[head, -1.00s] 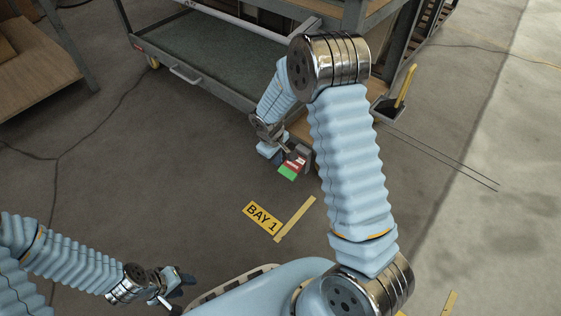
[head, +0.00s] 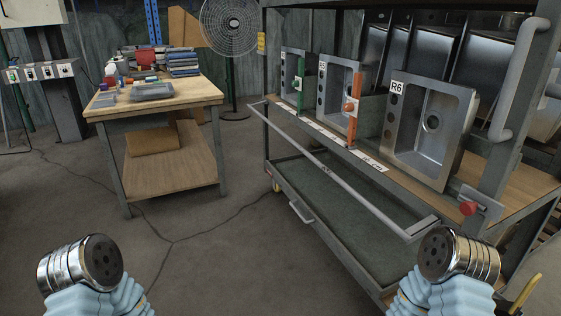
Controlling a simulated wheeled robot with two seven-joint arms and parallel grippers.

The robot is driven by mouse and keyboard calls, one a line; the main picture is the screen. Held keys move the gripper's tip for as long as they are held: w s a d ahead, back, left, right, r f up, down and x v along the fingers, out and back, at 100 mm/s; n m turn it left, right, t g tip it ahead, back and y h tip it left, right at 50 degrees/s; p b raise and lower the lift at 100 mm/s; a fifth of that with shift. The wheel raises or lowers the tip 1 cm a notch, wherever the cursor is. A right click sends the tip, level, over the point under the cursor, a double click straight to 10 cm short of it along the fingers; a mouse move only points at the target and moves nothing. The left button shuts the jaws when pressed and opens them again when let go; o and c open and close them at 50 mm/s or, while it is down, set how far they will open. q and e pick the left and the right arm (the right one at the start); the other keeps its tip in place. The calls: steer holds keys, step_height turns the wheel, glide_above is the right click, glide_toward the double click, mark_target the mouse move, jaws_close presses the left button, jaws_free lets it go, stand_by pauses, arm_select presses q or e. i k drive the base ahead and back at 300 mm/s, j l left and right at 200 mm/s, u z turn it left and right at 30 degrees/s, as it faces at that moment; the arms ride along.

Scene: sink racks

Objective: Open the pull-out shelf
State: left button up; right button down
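A metal rack (head: 381,165) stands at the right. Its wooden upper level holds steel sinks (head: 428,127), and a long grey bar (head: 335,166) runs along its front. A red knob (head: 468,208) sits on a bracket at the rack's right end. Below is a low tray-like shelf (head: 340,215) with a dark green floor and a small pale handle (head: 301,213) on its front edge. I cannot tell which level slides. Only parts of my two arms show at the lower left and lower right; both grippers are out of view.
Orange (head: 353,121) and green uprights (head: 300,86) stand between the sinks. The concrete floor (head: 190,260) in front is clear.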

mark_target(379, 256)
steer(key=i+j+z, duration=0.1)
steer(key=z, duration=0.9)
steer(key=i+j+z, duration=0.2)
steer(key=j+z, duration=0.15)
steer(key=i+j+z, duration=0.1)
steer(key=j+z, duration=0.2)
steer(key=j, duration=0.3)
steer(key=j+z, duration=0.35)
steer(key=j, duration=0.15)
steer(key=j+z, duration=0.2)
steer(key=j, duration=2.2)
steer(key=i, duration=0.05)
